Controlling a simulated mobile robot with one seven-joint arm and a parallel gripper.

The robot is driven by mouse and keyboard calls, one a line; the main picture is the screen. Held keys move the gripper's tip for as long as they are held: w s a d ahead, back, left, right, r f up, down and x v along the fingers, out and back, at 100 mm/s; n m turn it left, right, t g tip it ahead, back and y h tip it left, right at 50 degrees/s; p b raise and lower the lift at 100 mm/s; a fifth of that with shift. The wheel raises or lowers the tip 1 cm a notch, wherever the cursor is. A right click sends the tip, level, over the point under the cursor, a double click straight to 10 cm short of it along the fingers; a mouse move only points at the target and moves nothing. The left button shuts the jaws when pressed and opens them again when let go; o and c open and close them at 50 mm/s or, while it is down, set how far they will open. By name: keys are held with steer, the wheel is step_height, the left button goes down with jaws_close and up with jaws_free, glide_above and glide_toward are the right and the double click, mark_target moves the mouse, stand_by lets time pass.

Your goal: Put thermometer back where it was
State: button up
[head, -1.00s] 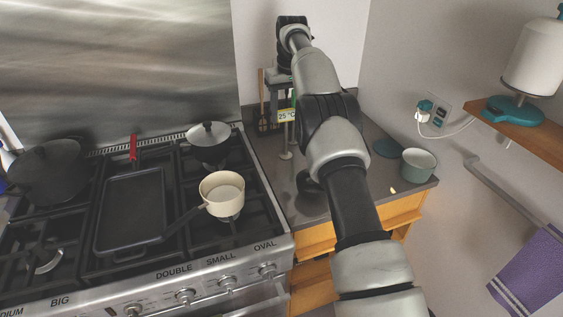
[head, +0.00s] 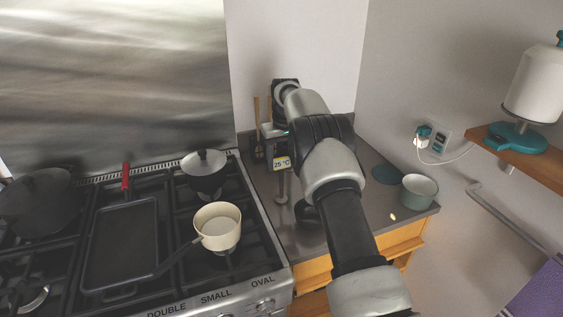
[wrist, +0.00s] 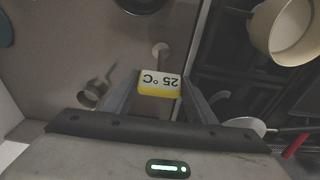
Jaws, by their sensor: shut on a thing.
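The thermometer (head: 281,163) is a small yellow and white block with a "25 °C" display. My gripper (wrist: 158,88) is shut on it, with a finger on each side, as the wrist view shows. The thermometer's display (wrist: 160,79) appears upside down in the wrist view. I cannot tell how high the thermometer is above the counter.
Wooden utensils (head: 257,118) stand at the counter's back. A green pot (head: 418,191) stands at the counter's right. A shelf (head: 540,150) juts from the right wall.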

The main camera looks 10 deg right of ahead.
steer(key=shift+f, duration=0.25)
steer(key=o, duration=1.6)
steer(key=shift+f, duration=0.1)
